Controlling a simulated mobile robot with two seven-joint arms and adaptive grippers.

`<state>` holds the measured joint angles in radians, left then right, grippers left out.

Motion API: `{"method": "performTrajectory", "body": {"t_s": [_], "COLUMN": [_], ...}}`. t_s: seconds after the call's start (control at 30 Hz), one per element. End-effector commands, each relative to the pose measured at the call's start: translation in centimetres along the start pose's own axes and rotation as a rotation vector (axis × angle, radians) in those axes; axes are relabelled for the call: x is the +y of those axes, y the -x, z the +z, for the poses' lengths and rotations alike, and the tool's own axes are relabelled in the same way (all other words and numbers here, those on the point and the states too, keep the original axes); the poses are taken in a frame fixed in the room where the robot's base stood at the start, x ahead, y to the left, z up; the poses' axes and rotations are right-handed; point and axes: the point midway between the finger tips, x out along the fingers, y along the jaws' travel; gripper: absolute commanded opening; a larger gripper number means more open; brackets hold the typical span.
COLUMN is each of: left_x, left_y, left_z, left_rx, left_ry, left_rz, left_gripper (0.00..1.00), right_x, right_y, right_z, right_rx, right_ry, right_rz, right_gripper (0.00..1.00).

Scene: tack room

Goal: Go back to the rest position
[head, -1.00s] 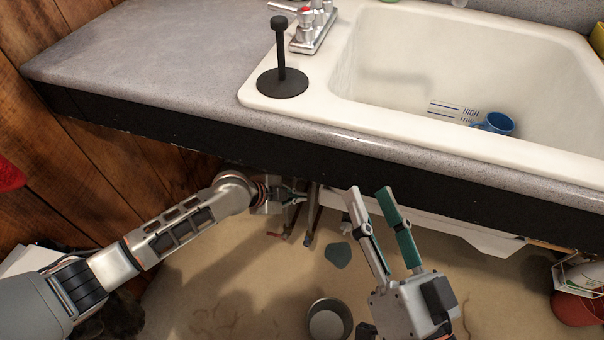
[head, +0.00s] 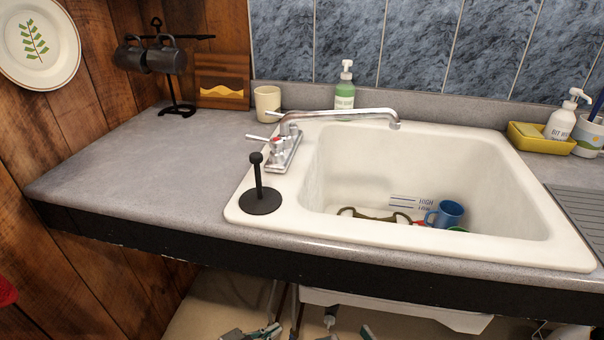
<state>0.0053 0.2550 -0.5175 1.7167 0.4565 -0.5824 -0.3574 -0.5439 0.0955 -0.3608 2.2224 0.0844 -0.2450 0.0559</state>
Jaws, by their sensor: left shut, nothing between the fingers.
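My left gripper (head: 258,332) shows only in part at the bottom edge of the head view, below the front edge of the counter. It is shut and empty. Parts that look like my right gripper's fingertips (head: 352,332) show at the bottom edge, to the right of the left one. The rest of it is cut off, so its opening cannot be judged. Most of both arms is out of the picture.
The grey counter (head: 130,170) with its black front edge overhangs both grippers. The white sink (head: 330,165) holds a blue mug (head: 445,214). A black stand (head: 262,202) is on its rim. Wooden wall at left.

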Motion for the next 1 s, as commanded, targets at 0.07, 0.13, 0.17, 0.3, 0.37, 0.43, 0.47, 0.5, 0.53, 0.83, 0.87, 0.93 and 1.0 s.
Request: {"method": "performTrajectory", "body": {"t_s": [0.07,0.13,0.17,0.3,0.37,0.43,0.47,0.5,0.53,0.83,0.87,0.93,1.0], "left_x": [0.4,0.7,0.9,1.5,1.7,1.9,2.0,2.1,2.2,2.4,2.4,2.4,2.4], "left_y": [2.9,5.2,6.2,11.2,13.3,15.4,16.2,17.2,17.7,19.4,19.4,19.4,19.4], "left_z": [0.3,1.3,1.8,4.1,5.1,6.1,6.5,6.9,7.2,8.2,8.2,8.2,8.2], "left_rx": [-0.003,-0.013,-0.017,-0.047,-0.062,-0.078,-0.084,-0.091,-0.095,-0.110,-0.110,-0.110,-0.110], "left_ry": [0.078,0.141,0.169,0.282,0.319,0.355,0.367,0.381,0.389,0.414,0.413,0.413,0.413], "left_rz": [-0.044,-0.083,-0.099,-0.178,-0.209,-0.239,-0.251,-0.264,-0.272,-0.297,-0.297,-0.296,-0.296], "left_gripper": [0.00,0.00,0.00,0.00,0.00,0.00,0.00,0.00,0.00,0.00,0.00,0.00,0.00], "right_x": [1.2,2.4,2.9,5.3,6.3,7.3,7.6,8.1,8.3,9.2,9.2,9.1,9.1], "right_y": [0.5,1.1,1.4,3.1,3.9,4.8,5.2,5.6,5.9,6.7,6.7,6.7,6.7], "right_z": [1.4,3.2,4.0,7.6,9.0,10.4,10.9,11.5,11.9,13.3,13.3,13.3,13.3], "right_rx": [-0.053,-0.105,-0.130,-0.237,-0.279,-0.322,-0.338,-0.357,-0.369,-0.405,-0.405,-0.404,-0.404], "right_ry": [0.045,0.079,0.094,0.158,0.181,0.203,0.211,0.220,0.226,0.242,0.242,0.241,0.241], "right_rz": [0.022,0.041,0.049,0.084,0.098,0.111,0.115,0.121,0.124,0.133,0.133,0.133,0.133], "right_gripper": [0.40,0.40,0.40,0.40,0.40,0.40,0.40,0.40,0.40,0.40,0.40,0.40,0.40]}}
